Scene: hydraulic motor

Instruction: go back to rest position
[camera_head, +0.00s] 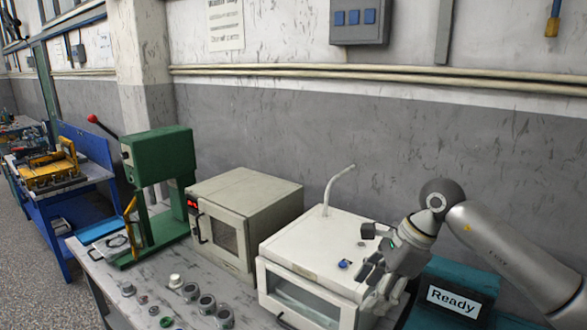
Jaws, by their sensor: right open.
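My right arm (492,243) comes in from the right edge. My right gripper (376,278) is open, with nothing visible between its fingers. It is in front of the right side of the white machine (300,250), which has a bent pipe on top and a window in front. From this view I cannot tell whether the gripper touches the machine. My left gripper is not in view.
On the bench (188,262) stand a green press (160,160) and a beige oven (245,205). Several small metal parts (190,291) lie at the front. A teal box with a "Ready" screen (453,302) is by my right arm. A blue workbench (85,205) stands at left.

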